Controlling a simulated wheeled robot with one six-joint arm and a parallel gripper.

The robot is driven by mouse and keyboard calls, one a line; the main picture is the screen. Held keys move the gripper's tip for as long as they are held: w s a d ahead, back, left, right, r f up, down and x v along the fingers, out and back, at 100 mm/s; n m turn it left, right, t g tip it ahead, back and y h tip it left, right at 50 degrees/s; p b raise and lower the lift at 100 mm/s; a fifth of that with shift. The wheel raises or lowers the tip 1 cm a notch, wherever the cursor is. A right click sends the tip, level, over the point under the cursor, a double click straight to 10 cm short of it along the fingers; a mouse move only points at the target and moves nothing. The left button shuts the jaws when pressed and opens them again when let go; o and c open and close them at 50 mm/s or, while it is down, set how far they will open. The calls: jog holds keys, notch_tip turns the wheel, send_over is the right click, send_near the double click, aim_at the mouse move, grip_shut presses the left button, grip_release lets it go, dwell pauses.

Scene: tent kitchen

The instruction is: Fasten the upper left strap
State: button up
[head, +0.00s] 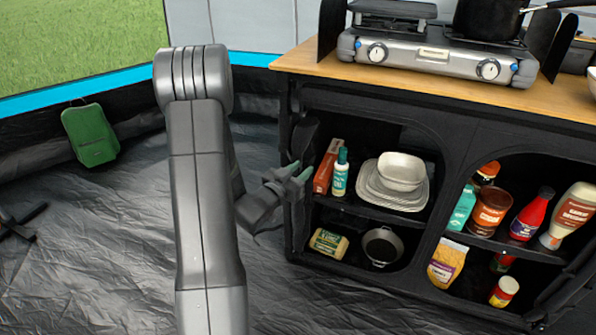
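The black fabric cabinet (292,222) stands at the right under a wooden top. A dark rolled or bunched flap (304,138) hangs at the upper left of its left opening. I cannot make out a separate strap there; black fabric blends together and my gripper may cover part of it.
The wooden top (310,60) carries a camping stove (430,58) and a dark pot (487,18). The shelves hold bowls and plates (395,180), a pan (382,246), bottles and food packs. A green container (90,135) stands at the left. The floor (100,250) between is mostly clear.

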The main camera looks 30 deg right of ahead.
jog(key=p+v, duration=0.2)
jog(key=v, duration=1.1)
jog(key=shift+a, duration=0.35)
jog(key=shift+s+d+f, duration=0.1)
jog(key=b+x, duration=0.2)
jog(key=x, duration=1.1)
jog(key=shift+w+a, duration=0.25)
jog(key=shift+a, duration=0.2)
jog(key=shift+d, duration=0.1)
